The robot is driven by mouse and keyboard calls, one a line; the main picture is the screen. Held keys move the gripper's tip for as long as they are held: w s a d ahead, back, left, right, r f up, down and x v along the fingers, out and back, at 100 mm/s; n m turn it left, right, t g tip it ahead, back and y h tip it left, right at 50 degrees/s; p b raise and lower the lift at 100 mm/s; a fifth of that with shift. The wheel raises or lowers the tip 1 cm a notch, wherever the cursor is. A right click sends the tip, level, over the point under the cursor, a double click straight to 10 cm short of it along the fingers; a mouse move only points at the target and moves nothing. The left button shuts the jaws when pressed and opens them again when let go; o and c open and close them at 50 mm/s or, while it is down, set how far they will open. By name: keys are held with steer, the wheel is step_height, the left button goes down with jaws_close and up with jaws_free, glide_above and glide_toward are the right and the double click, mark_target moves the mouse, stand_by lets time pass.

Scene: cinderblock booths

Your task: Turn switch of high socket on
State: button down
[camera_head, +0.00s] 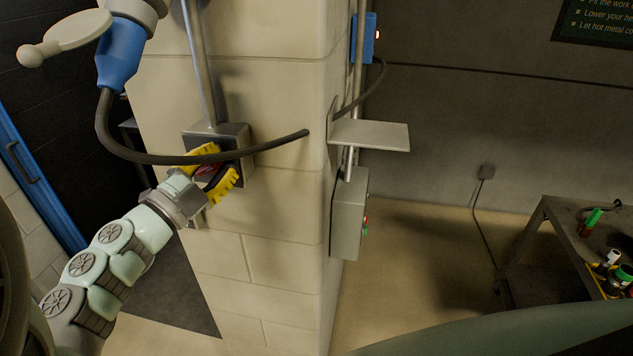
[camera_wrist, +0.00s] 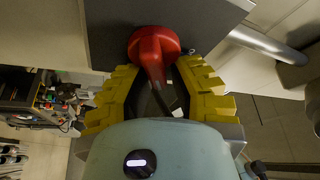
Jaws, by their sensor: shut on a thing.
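A dark grey switch box (camera_head: 234,136) is mounted on the pale block pillar, under a vertical metal conduit. Its red rotary switch (camera_wrist: 154,46) shows clearly in the wrist view, with its handle pointing down between my yellow fingers. In the head view the switch is mostly hidden by my fingers. My gripper (camera_head: 212,170) is at the box, its fingers on both sides of the red handle and shut on it. The dark face of the box also shows in the wrist view (camera_wrist: 105,35). A blue plug (camera_head: 121,52) sits in a grey socket housing at upper left.
A black cable (camera_head: 165,159) hangs from the plug and crosses in front of the box, close above my gripper. A small shelf (camera_head: 372,134) and a grey box (camera_head: 347,215) project from the pillar's right side. A cluttered bench (camera_head: 560,232) stands far right.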

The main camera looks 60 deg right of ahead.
steer(key=c, duration=1)
jaws_free()
steer(key=shift+w+a+f+t, duration=0.2)
steer(key=shift+w+f+t, duration=0.1)
steer(key=shift+w+f, duration=0.1)
steer(key=shift+s+r, duration=0.15)
steer(key=v, duration=1.2)
steer(key=shift+r, duration=0.1)
